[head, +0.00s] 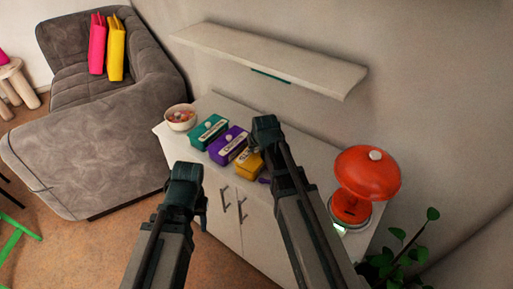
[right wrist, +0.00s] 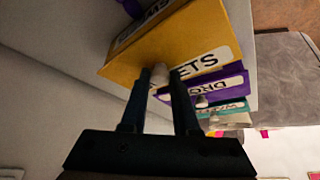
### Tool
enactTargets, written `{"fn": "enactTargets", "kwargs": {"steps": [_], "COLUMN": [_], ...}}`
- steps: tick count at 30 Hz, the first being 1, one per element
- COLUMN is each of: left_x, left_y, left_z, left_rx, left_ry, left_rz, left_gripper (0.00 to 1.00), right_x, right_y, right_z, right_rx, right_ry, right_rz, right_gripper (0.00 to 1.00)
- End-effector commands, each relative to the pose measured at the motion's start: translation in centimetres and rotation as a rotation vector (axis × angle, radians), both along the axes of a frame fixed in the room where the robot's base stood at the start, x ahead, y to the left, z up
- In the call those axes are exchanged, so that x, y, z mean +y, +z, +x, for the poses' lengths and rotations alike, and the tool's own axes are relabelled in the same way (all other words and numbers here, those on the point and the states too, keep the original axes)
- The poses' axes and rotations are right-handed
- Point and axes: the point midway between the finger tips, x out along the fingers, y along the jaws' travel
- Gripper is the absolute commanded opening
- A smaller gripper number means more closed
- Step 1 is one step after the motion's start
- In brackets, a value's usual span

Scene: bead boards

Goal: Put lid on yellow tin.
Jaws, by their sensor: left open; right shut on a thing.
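The yellow tin (head: 246,163) stands on the white cabinet, at the right end of a row of tins, partly hidden by my right arm. My right gripper (head: 265,124) is above that end of the row. In the right wrist view its fingers (right wrist: 158,82) are shut on the pale knob of the yellow lid (right wrist: 140,60), whose label ends in "ETS". A second label shows on a darker yellow face beside it. I cannot tell whether the lid rests on the tin or is just above it. My left gripper (head: 187,172) is open and empty in front of the cabinet.
A purple tin (head: 228,146) and a teal tin (head: 208,130) stand beside the yellow one, with a bowl (head: 180,117) at the left. A large red object (head: 366,175) stands at the cabinet's right end. A wall shelf (head: 270,60) hangs behind. A plant (head: 405,250) is at lower right.

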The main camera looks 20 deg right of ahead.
Motion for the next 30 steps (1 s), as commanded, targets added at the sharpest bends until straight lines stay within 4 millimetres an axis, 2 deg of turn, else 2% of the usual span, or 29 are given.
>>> {"fn": "enactTargets", "kwargs": {"steps": [22, 23, 28, 30], "left_x": [0.00, 0.00, 0.00, 0.00], "left_y": [-0.32, -0.32, -0.32, -0.32], "left_z": [0.00, 0.00, 0.00, 0.00], "left_rx": [0.000, 0.000, 0.000, 0.000], "left_ry": [0.000, 0.000, 0.000, 0.000], "left_rz": [0.000, 0.000, 0.000, 0.000], "left_gripper": [0.50, 0.50, 0.50, 0.50], "right_x": [0.00, 0.00, 0.00, 0.00], "right_y": [-0.32, -0.32, -0.32, -0.32], "right_z": [0.00, 0.00, 0.00, 0.00], "right_rx": [0.000, 0.000, 0.000, 0.000], "right_ry": [0.000, 0.000, 0.000, 0.000], "right_rz": [0.000, 0.000, 0.000, 0.000], "right_gripper": [0.00, 0.33, 0.63, 0.64]}}
